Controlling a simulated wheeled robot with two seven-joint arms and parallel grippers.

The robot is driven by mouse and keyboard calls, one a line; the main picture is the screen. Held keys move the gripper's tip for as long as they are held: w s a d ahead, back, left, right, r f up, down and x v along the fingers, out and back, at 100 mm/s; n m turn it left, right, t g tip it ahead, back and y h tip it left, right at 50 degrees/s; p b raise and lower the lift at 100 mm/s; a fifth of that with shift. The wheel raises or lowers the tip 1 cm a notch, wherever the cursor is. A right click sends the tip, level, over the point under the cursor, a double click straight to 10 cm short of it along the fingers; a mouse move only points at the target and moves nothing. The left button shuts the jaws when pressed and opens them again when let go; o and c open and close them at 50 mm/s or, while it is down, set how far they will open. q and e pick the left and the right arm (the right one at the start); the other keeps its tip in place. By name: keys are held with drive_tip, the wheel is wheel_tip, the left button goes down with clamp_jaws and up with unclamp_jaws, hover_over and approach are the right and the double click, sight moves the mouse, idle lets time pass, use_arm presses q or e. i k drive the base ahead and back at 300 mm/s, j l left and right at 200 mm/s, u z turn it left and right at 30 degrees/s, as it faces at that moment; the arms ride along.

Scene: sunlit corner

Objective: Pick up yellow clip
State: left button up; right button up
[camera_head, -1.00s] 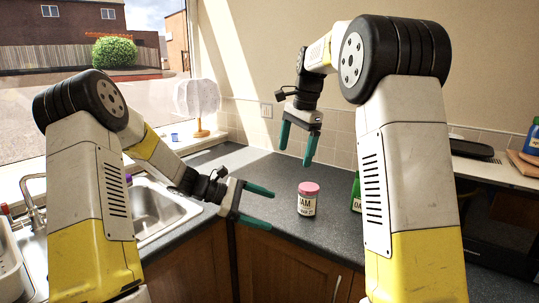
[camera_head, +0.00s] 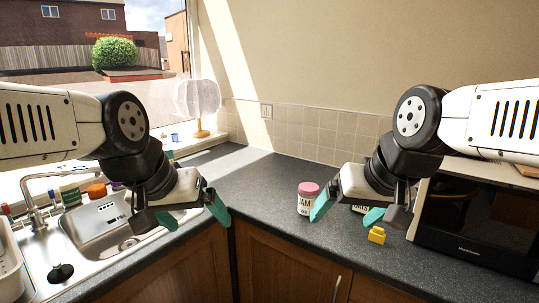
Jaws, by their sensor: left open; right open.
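A small yellow clip (camera_head: 376,235) lies on the dark grey countertop (camera_head: 268,205), left of the microwave and near the front edge. My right gripper (camera_head: 346,213) is open and empty. In the picture its green fingertips are just above and left of the clip. Nothing is between its fingers that I can make out. My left gripper (camera_head: 192,214) is open and empty near the sink's right edge, well left of the clip.
A pink-lidded jam jar (camera_head: 305,202) stands by my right gripper's left fingertip. A labelled item (camera_head: 361,208) behind that gripper is partly hidden. A microwave (camera_head: 470,240) stands at the right. The sink (camera_head: 120,232) is at the left. The middle counter is clear.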

sight(376, 235)
drive_tip(key=z, duration=0.85)
